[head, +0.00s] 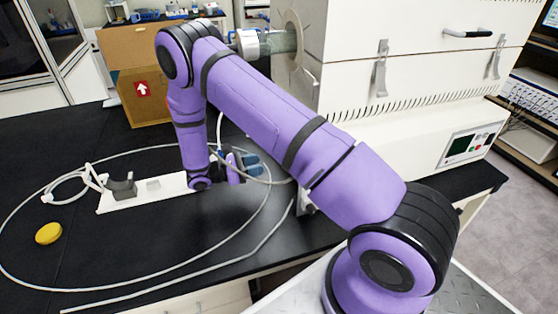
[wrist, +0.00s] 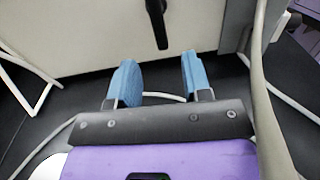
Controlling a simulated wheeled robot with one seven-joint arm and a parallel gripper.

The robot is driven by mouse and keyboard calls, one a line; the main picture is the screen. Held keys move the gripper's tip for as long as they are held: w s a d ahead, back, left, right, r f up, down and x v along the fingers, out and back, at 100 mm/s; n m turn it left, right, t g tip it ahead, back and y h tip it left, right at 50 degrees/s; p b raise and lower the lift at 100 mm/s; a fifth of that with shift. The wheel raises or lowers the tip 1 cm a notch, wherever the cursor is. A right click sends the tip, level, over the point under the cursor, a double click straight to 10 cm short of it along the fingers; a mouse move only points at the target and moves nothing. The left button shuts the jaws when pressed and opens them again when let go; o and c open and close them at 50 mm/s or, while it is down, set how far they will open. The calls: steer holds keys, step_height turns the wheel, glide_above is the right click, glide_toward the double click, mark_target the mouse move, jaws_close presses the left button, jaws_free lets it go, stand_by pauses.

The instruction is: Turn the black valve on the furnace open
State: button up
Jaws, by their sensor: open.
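The furnace (head: 350,90) is the big white cabinet at the right of the head view, with latches and a control panel. In the wrist view a black lever (wrist: 157,24), which looks like the valve, hangs downward in front of a pale panel (wrist: 90,35). My gripper (wrist: 158,75) is open, with two blue fingers apart and nothing between them. The lever's lower end lies just beyond the fingertips, in line with the gap and apart from them. In the head view my gripper (head: 248,163) is low beside the furnace's left side; the valve is hidden there behind my arm.
A looped pale hose (head: 120,275) lies across the black bench (head: 190,225). A yellow round object (head: 48,233) and a white base with a grey part (head: 122,188) are at the left. A cardboard box (head: 143,97) stands behind. A pale tube (wrist: 262,90) runs close right of my gripper.

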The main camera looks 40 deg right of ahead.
steer(key=x, duration=1)
steer(key=shift+d+f, duration=0.25)
steer(key=shift+f, duration=0.1)
jaws_close()
